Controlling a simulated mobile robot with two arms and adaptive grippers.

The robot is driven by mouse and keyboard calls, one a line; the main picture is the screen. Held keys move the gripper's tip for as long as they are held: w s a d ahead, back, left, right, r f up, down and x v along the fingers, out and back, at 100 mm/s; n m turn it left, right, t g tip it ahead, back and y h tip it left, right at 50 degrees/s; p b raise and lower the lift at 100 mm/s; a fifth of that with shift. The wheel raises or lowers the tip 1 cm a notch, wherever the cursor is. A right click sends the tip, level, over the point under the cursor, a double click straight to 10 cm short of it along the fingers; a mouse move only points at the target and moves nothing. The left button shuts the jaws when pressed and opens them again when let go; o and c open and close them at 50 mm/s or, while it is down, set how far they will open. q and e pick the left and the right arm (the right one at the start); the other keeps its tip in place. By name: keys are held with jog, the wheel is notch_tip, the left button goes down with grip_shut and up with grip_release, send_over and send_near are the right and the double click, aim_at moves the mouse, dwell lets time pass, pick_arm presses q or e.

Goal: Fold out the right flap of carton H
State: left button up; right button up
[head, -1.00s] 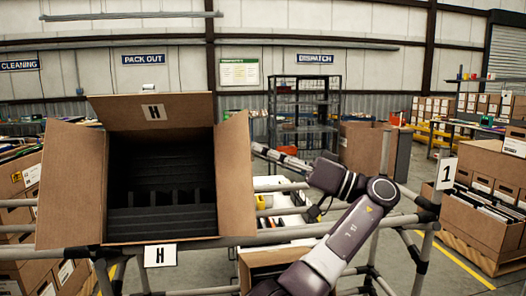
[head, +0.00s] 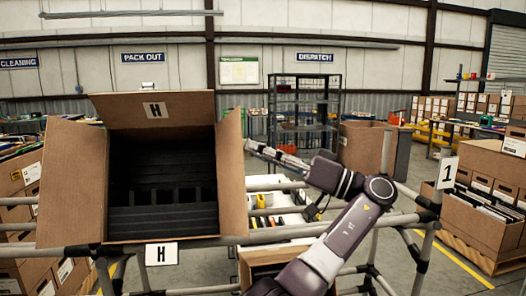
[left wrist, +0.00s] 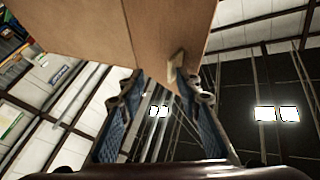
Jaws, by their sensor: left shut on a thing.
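Carton H (head: 160,242) is a brown carton tilted toward me on a pipe-frame rack, with a black ribbed inside. Its right flap (head: 232,180) stands out from the right side of the opening. The left flap (head: 72,185) and the top flap (head: 185,108), with an H label, are spread. My left gripper (head: 250,147) is at the outer edge of the right flap, shut on it; the flap partly hides the fingertips. In the left wrist view the flap's cardboard (left wrist: 165,35) reaches down between the fingertips (left wrist: 158,78). My right gripper is not in view.
Rack pipes (head: 290,232) run below and right of carton H. A white tray (head: 285,207) with small items lies behind my arm. A post with a "1" sign (head: 447,173) stands at the right. Stacked cartons (head: 15,215) are at the left.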

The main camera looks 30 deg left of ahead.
aim_at(233, 116)
pick_arm(q)
jog(key=r, duration=0.3)
jog(key=a+r, duration=0.1)
jog(key=r, duration=0.1)
jog(key=shift+w+a+r, duration=0.1)
jog(key=shift+w+r, duration=0.05)
jog(key=shift+r, duration=0.25)
jog(key=r, duration=0.2)
jog(key=d+r, duration=0.1)
jog(key=r, duration=0.1)
jog(key=shift+r, duration=0.1)
jog(key=shift+s+d, duration=0.1)
jog(key=shift+s, duration=0.1)
